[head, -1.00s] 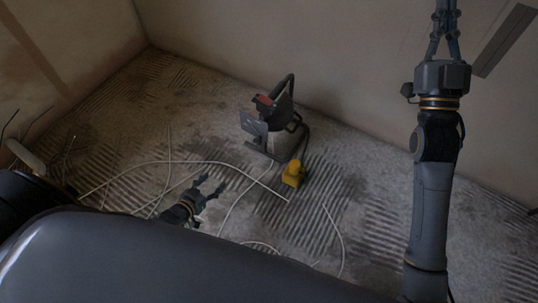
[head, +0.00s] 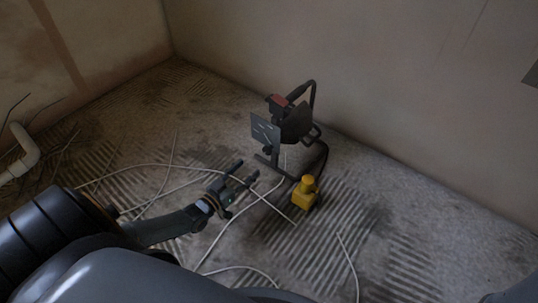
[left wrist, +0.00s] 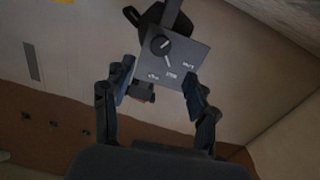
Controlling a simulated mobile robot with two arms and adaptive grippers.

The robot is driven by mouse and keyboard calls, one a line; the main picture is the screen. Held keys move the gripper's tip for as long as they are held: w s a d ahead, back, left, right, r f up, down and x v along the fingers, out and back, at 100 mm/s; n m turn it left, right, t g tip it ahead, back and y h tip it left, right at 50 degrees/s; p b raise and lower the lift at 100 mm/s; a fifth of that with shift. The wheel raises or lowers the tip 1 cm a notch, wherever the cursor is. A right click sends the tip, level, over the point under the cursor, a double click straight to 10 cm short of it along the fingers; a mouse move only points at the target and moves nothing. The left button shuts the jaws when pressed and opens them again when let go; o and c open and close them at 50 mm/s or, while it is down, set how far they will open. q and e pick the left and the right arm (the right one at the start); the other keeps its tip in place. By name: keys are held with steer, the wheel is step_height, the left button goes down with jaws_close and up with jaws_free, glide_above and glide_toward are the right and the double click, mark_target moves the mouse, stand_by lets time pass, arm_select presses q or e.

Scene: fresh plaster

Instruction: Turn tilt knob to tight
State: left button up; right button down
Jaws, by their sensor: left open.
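A dark work lamp (head: 297,122) on a stand stands on the floor, with a grey plate (head: 264,131) on its near left side. In the left wrist view the plate (left wrist: 183,57) carries a round black knob (left wrist: 160,45); a pale pointer line runs from it down and right. Several small white labels lie below and right of the knob, too small to read. My left gripper (head: 247,171) is open and empty, low in front of the plate and apart from it. In the left wrist view its fingers (left wrist: 158,85) flank the plate's lower part. My right gripper is out of view.
Loose pale cables (head: 150,165) cross the ridged floor. A white pipe (head: 22,152) is at the left wall. The floor at right is clear.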

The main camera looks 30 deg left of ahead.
mark_target(266, 152)
arm_select(q)
steer(key=w+b, duration=0.1)
steer(key=w, duration=0.2)
steer(key=w+b, duration=0.2)
steer(key=w, duration=0.1)
steer(key=w+d+b, duration=0.1)
steer(key=w+b, duration=0.1)
steer(key=w, duration=0.2)
steer(key=shift+f, duration=0.2)
steer(key=shift+w+r+b, duration=0.15)
steer(key=shift+w+b, duration=0.3)
steer(key=shift+w, duration=0.25)
steer(key=shift+c, duration=0.2)
steer(key=c, duration=1.1)
steer(key=shift+c, duration=0.2)
